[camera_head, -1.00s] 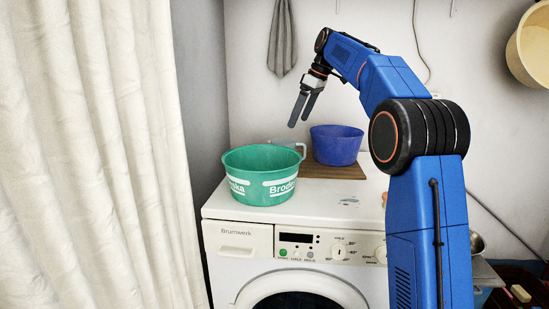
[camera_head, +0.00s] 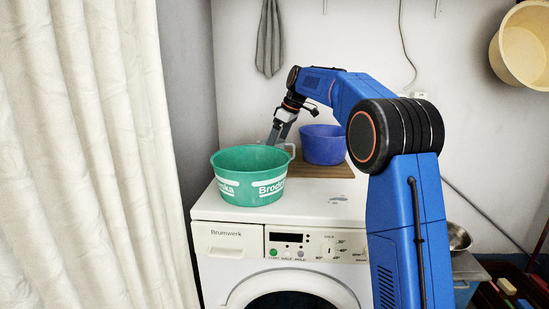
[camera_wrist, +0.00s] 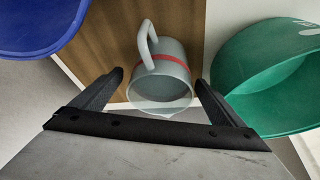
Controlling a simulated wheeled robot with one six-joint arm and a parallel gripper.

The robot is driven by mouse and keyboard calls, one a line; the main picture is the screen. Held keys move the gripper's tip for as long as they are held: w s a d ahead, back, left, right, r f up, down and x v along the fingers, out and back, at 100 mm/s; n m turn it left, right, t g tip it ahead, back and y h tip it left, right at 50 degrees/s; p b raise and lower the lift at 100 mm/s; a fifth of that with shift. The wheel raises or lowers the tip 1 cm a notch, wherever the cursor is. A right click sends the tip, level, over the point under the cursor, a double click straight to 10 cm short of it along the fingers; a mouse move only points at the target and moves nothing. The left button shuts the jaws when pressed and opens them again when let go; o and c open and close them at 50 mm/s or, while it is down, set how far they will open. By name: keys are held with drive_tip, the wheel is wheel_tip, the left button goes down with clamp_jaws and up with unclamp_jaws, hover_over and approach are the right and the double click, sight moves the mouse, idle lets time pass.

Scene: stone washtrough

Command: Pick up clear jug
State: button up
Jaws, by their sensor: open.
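The clear jug (camera_wrist: 162,84) is greyish and see-through with a red band and a loop handle. In the wrist view it stands between and just beyond the two open fingers of my gripper (camera_wrist: 160,84), on or beside the brown board. In the head view only a bit of the jug (camera_head: 291,149) shows behind the green tub, by the blue tub. The gripper is open and empty.
The green tub (camera_head: 250,178) stands close in front of the jug on the washing machine (camera_head: 310,207). The blue tub (camera_head: 322,146) stands close behind on the brown board (camera_head: 335,171). A curtain (camera_head: 80,160) hangs at left. The machine's top is clear at front right.

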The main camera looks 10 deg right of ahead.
drive_tip(key=shift+x, duration=2.55)
drive_tip(key=shift+s, duration=0.1)
drive_tip(key=shift+c, duration=0.6)
drive_tip(key=c, duration=1.4)
drive_tip(key=shift+r, duration=0.1)
